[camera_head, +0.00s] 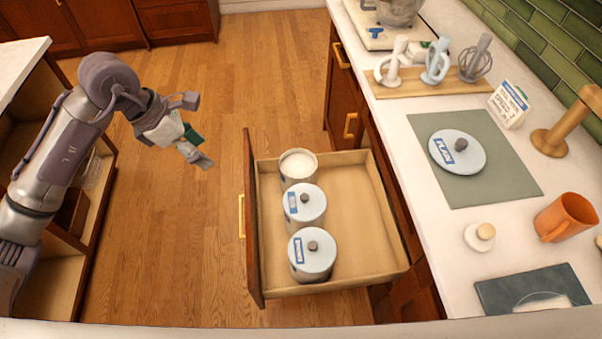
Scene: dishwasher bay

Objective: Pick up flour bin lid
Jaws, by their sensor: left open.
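A round pale blue-grey lid (470,163) with a dark knob and a blue label lies on a green mat (480,190) on the right counter. The label seems to read "PLAIN", but it is small. An uncovered bin (299,179) with white powder stands at the far end of the open drawer (355,215). Two lidded bins, a middle one (305,215) and a near one (312,268), stand in line with it. My left gripper (196,132) is open and empty above the floor, left of the drawer and well apart from the lid. My right gripper is out of view.
The counter also holds a wooden board (425,85) with mixer attachments, a small sign card (509,103), a wooden stand (553,138), an orange mug (567,217) and a dark slate (532,289). The drawer's right side is empty. Wooden floor (190,240) is clear between the cabinets.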

